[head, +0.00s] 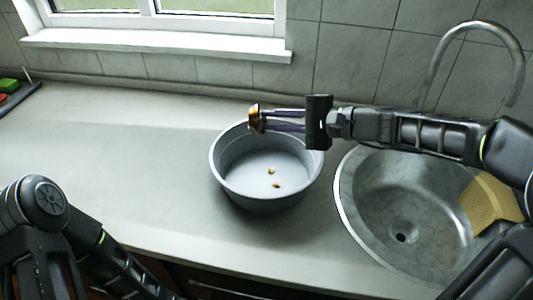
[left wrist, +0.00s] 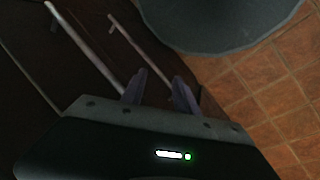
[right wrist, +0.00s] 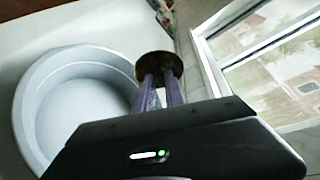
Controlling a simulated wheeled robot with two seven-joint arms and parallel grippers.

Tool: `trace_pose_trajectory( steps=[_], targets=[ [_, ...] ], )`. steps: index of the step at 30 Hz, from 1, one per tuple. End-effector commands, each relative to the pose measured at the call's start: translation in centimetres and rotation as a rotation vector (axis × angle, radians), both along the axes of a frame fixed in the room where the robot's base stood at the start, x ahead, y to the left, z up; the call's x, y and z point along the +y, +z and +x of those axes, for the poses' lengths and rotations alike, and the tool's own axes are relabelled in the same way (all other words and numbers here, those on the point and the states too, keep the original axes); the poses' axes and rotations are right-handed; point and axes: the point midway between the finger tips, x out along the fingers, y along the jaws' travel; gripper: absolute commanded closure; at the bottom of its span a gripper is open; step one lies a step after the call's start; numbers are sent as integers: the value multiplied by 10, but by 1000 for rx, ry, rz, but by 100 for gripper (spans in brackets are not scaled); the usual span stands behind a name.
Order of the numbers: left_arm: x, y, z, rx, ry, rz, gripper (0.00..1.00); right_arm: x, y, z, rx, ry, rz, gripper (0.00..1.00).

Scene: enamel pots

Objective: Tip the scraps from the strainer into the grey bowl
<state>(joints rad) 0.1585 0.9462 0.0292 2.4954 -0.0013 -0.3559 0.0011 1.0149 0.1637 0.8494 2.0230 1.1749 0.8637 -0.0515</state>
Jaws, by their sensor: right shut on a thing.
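The grey bowl (head: 222,176) stands on the counter left of the sink; it also shows in the right wrist view (right wrist: 30,112). Two small brownish scraps, one (head: 271,171) and another (head: 276,185), lie on its floor. My right gripper (head: 263,120) is shut on the small brassy strainer (head: 254,117) above the bowl's far rim. The strainer looks turned on its side; it shows dark in the right wrist view (right wrist: 158,64). I cannot tell whether scraps remain in it. My left gripper (left wrist: 159,78) is open and empty, low by the cabinet fronts, outside the head view.
A dark tray (head: 18,98) with a green item (head: 8,85) stands far left. The counter left of the bowl is clear.

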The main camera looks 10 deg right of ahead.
Motion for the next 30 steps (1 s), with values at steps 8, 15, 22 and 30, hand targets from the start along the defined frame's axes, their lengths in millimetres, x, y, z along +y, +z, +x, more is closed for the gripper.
trace_pose_trajectory(
  steps=[8, 15, 22, 30],
  targets=[
    [0, -9, 0, -1, 0, 0, 64, -2, -3, 0, -8, -1, 36, 100],
    [0, -15, 0, -1, 0, 0, 64, -3, -4, -1, -14, 0, 69, 100],
    [0, -21, 0, -1, 0, 0, 64, -4, -5, -1, -22, 0, 98, 100],
    [0, -27, 0, -2, 1, 0, 64, -6, -7, -1, -28, -1, 134, 100]
  ],
)
